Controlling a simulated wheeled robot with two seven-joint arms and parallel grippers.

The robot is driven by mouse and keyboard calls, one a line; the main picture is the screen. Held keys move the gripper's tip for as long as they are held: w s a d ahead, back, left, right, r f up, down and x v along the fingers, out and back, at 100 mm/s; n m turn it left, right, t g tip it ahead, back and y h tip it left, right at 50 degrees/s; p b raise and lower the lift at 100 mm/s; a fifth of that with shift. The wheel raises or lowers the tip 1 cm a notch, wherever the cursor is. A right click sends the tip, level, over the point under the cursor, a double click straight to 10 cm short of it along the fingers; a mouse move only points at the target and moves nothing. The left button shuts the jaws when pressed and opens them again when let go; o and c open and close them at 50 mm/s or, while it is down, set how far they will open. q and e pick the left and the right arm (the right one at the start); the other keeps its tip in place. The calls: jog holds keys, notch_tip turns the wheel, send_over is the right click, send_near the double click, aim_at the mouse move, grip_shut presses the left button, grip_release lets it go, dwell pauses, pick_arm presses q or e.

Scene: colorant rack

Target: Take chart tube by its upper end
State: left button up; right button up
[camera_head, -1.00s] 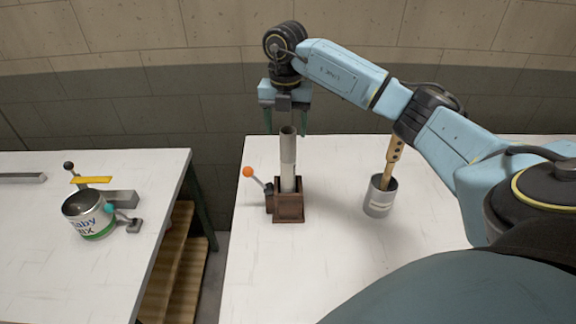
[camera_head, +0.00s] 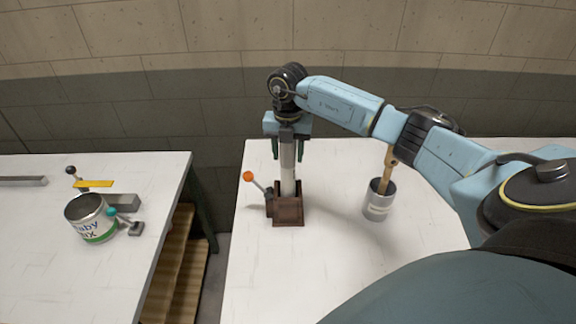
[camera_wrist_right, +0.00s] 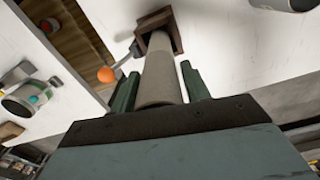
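The chart tube (camera_head: 288,168) is a grey tube standing upright in a brown square holder (camera_head: 289,212) on the right table. My right gripper (camera_head: 288,150) is at the tube's upper end, pointing down, with its green fingers on either side of it. In the right wrist view the tube (camera_wrist_right: 160,75) runs between the two fingers (camera_wrist_right: 158,88), and a gap shows beside the right finger, so the gripper is open around it. The tube's top is hidden by the gripper. My left gripper is not in view.
A lever with an orange knob (camera_head: 248,176) sits at the holder's left. A metal can (camera_head: 379,203) with a wooden stick (camera_head: 388,170) stands to the right. A labelled can (camera_head: 92,219) is on the left table (camera_head: 60,280). A gap separates the tables.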

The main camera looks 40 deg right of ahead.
jog(key=c, duration=0.9)
jog(key=shift+r, duration=0.1)
